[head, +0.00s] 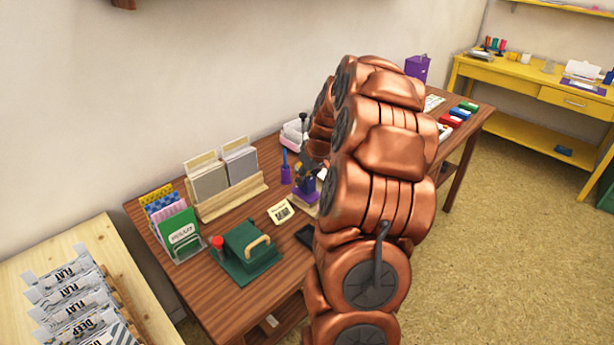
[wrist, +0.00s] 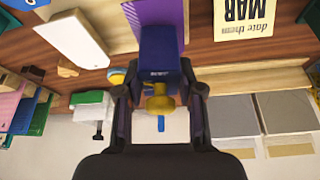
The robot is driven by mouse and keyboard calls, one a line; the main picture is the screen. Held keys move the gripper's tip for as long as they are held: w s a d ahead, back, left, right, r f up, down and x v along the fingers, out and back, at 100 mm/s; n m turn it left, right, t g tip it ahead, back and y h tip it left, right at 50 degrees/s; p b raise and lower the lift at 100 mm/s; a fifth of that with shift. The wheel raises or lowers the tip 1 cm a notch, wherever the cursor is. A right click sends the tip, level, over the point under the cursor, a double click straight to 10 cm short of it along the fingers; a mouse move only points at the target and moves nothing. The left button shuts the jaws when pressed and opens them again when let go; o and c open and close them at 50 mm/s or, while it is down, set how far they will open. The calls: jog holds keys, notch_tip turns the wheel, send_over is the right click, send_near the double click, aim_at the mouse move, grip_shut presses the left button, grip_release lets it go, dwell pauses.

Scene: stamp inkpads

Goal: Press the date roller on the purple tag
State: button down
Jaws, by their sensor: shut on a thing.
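The date roller (wrist: 160,60) is a dark blue block with a yellow knob, held between the two dark fingers of my gripper (wrist: 160,88) in the wrist view. In the head view, my gripper (head: 306,168) is over the table beside my copper arm, with the blue block (head: 305,185) low at its tip. The purple tag (wrist: 157,10) lies just beyond the roller's far end in the wrist view, partly covered by it. I cannot tell whether the roller touches the tag.
A card reading MAR (head: 283,211) lies near the gripper. Grey blocks stand in a wooden rack (head: 232,197) behind it. A green box with a wooden handle (head: 246,250) and a file holder (head: 178,235) are at left. Coloured inkpads (head: 458,115) line the far right.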

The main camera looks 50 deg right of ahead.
jog(key=shift+f, duration=0.4)
dwell(0.9)
jog(key=shift+r, duration=0.1)
jog(key=shift+r, duration=3.45)
